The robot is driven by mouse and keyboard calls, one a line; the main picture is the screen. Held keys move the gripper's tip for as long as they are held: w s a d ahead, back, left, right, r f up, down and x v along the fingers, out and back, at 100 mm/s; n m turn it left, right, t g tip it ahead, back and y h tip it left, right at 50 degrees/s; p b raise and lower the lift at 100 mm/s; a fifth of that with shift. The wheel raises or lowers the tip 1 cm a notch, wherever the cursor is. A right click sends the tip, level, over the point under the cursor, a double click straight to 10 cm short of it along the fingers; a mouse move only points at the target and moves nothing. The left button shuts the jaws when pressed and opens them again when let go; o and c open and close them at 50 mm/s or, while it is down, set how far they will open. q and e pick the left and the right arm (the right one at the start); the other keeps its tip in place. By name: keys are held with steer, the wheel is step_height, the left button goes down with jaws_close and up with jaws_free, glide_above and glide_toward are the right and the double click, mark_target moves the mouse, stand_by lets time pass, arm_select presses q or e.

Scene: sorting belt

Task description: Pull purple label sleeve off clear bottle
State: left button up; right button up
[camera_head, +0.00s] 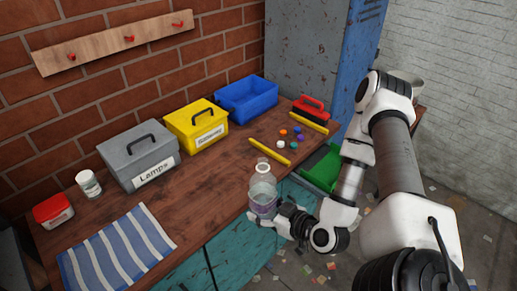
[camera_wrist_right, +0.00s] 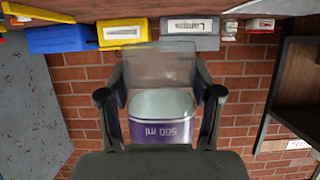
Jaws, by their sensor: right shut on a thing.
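The clear bottle (camera_head: 262,186) is held off the table, over the table's front edge. The purple label sleeve (camera_head: 263,207) is around its lower part in the head view. In the right wrist view the sleeve (camera_wrist_right: 160,133) shows upside-down "500 ml" print, with clear bottle wall (camera_wrist_right: 160,62) above it in the picture. My right gripper (camera_wrist_right: 161,92) is shut, with one finger on each side, at the sleeve. I cannot tell whether its fingers also press on the bottle. My left gripper is not in view.
The wooden table (camera_head: 200,200) holds grey (camera_head: 137,157), yellow (camera_head: 196,125) and blue (camera_head: 246,98) boxes along the wall. A striped cloth (camera_head: 115,250) lies left. A green bin (camera_head: 322,167) stands below the right edge.

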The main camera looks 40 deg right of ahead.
steer(key=s+r+p, duration=0.1)
steer(key=s+p, duration=0.1)
steer(key=s+a+r+p, duration=0.1)
steer(key=s+p, duration=0.2)
steer(key=s+r+p, duration=0.2)
steer(key=shift+s+a+r+p, duration=0.1)
steer(key=shift+s+a+p, duration=0.1)
steer(key=shift+p, duration=0.15)
steer(key=shift+s+r, duration=0.15)
steer(key=shift+s, duration=0.15)
steer(key=shift+s+a, duration=0.1)
steer(key=shift+s, duration=0.1)
steer(key=shift+w, duration=0.2)
